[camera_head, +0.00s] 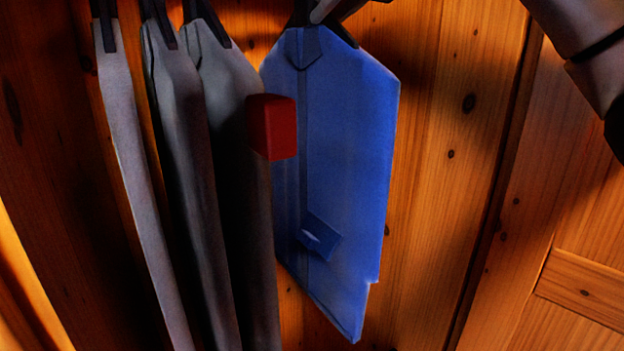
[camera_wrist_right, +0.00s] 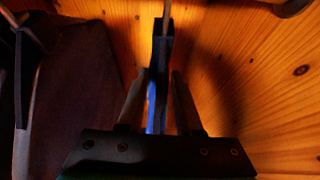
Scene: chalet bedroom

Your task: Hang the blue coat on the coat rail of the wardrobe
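The blue coat (camera_head: 345,150) hangs upright on a dark hanger at the upper middle of the head view, right of the grey coats. My right gripper (camera_head: 325,8) is at the top of this hanger, mostly cut off by the upper edge. In the right wrist view, the fingers of my right gripper (camera_wrist_right: 160,85) close on both sides of the dark hanger (camera_wrist_right: 162,55), with a strip of blue coat (camera_wrist_right: 151,112) below. The coat rail is out of view, so whether the hook rests on it cannot be seen. My left gripper is not in view.
Several grey coats (camera_head: 182,130) hang on dark hangers to the left, the nearest slightly overlapping the blue coat's left edge. The wooden wardrobe wall (camera_head: 450,130) is behind, with clear room right of the blue coat.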

